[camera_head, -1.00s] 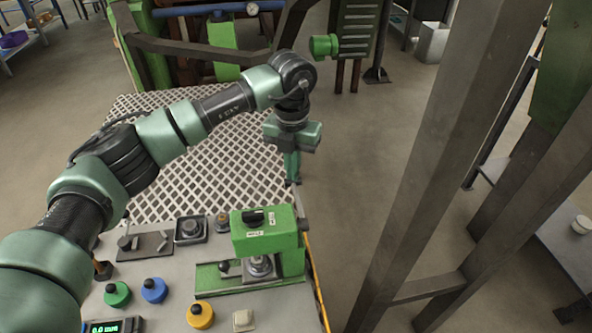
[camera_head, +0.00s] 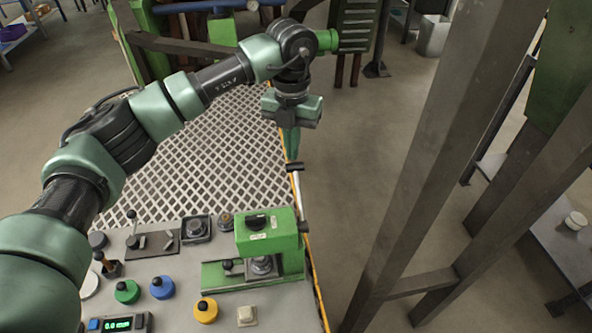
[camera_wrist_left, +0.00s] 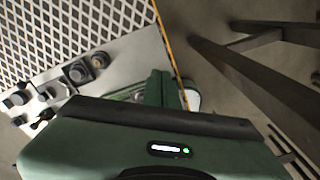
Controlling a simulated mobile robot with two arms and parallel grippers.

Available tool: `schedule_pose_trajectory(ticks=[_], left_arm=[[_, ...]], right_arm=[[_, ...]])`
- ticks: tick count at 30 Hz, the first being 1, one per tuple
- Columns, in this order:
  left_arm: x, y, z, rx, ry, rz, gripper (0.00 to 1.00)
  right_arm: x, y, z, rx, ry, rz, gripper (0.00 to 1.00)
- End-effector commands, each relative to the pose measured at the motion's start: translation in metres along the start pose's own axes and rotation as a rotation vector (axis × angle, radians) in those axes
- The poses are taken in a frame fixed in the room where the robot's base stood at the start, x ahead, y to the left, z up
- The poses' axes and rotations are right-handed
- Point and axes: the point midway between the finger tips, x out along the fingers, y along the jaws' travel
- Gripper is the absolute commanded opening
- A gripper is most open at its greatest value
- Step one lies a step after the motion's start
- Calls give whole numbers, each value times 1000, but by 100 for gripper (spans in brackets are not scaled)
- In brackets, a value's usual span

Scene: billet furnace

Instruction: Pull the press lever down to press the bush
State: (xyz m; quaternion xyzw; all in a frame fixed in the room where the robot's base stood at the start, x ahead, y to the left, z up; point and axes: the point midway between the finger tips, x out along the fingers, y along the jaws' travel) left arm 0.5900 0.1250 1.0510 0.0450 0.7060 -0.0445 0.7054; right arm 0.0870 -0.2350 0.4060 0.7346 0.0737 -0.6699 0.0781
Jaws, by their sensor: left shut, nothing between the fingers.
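The green press (camera_head: 268,238) stands at the right end of the grey bench. Its lever (camera_head: 298,184) rises from the press's right side, nearly upright, with a black handle (camera_head: 295,167) on top. A silvery round part (camera_head: 262,265) sits under the press head; I cannot tell whether it is the bush. My left gripper (camera_head: 291,153) points down just above or behind the handle, shut and empty; whether it touches the handle is unclear. Its green fingers (camera_wrist_left: 160,88) also show in the left wrist view. My right gripper is not in view.
Green, blue and yellow round pieces (camera_head: 205,310) and a small display (camera_head: 118,323) are on the front of the bench. Fixtures stand left of the press. A metal mesh (camera_head: 200,150) lies behind. Steel beams (camera_head: 430,150) rise at the right; the floor between is clear.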

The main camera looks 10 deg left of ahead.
Motion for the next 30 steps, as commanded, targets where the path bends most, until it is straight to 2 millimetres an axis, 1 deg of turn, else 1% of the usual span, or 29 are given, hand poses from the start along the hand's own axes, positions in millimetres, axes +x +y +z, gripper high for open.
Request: schedule_pose_trajectory(ticks=[1,4,14,17,27,30], left_arm=[[-8,0,0,0,-1,0,0],[-14,0,0,0,-2,0,0],[-15,0,0,0,-1,-1,0],[-20,0,0,0,-2,-1,0],[-60,0,0,0,-2,0,0],[-66,0,0,0,-1,0,0]], right_arm=[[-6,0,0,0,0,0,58],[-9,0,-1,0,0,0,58],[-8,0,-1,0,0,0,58],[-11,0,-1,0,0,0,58],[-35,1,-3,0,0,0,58],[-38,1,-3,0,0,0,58]])
